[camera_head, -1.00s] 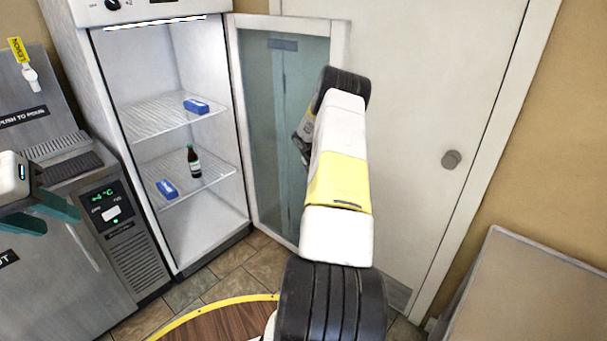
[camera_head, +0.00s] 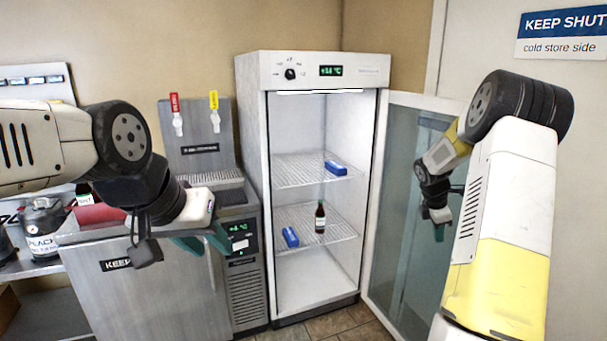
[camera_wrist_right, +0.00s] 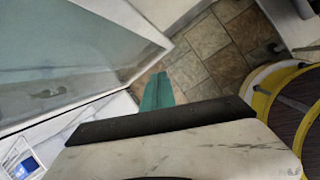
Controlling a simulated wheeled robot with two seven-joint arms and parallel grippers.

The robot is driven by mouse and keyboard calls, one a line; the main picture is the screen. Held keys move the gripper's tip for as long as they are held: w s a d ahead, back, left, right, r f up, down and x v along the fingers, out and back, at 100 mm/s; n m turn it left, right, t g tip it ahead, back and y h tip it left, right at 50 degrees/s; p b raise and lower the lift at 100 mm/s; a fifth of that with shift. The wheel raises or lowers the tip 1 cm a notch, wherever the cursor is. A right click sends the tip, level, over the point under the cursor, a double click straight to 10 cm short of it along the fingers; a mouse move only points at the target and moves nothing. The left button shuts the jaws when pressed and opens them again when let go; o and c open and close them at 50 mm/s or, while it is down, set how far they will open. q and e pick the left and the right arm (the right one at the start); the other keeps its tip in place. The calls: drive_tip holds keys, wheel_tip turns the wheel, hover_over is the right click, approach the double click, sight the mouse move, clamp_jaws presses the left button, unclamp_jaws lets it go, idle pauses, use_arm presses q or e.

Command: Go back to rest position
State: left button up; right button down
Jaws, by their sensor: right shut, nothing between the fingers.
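My left gripper (camera_head: 203,243) is at the left in the head view, its teal fingers apart with nothing visible between them. It is in front of the steel drink dispenser. My right arm is raised at the right of the head view, with my right gripper (camera_head: 439,232) hanging small and dark in front of the open glass door. In the right wrist view my right gripper's teal fingers (camera_wrist_right: 157,92) are together and empty, with floor tiles beyond them.
A white fridge (camera_head: 251,180) stands open, with a dark bottle (camera_head: 320,217) and blue packs (camera_head: 290,237) on its wire shelves. Its glass door (camera_head: 400,190) is swung out close to my right arm.

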drive_tip(key=s+a+r+m+t+y, duration=0.1)
drive_tip(key=s+a+r+m, duration=0.3)
drive_tip(key=s+a+r, duration=0.35)
drive_tip(key=s+a+r+m+t+y, duration=0.1)
drive_tip(key=s+a+r+m, duration=0.35)
drive_tip(key=a+r, duration=0.5)
drive_tip(key=s+a+r+m+t+y, duration=0.1)
drive_tip(key=s+a+m, duration=0.3)
drive_tip(key=s, duration=0.5)
drive_tip(key=s+a+r+m+t+y, duration=0.1)
drive_tip(key=s+a+m+y, duration=0.2)
drive_tip(key=s+a, duration=0.4)
drive_tip(key=s, duration=0.2)
drive_tip(key=shift+s+a+r+m, duration=0.35)
drive_tip(key=shift+s+r, duration=0.05)
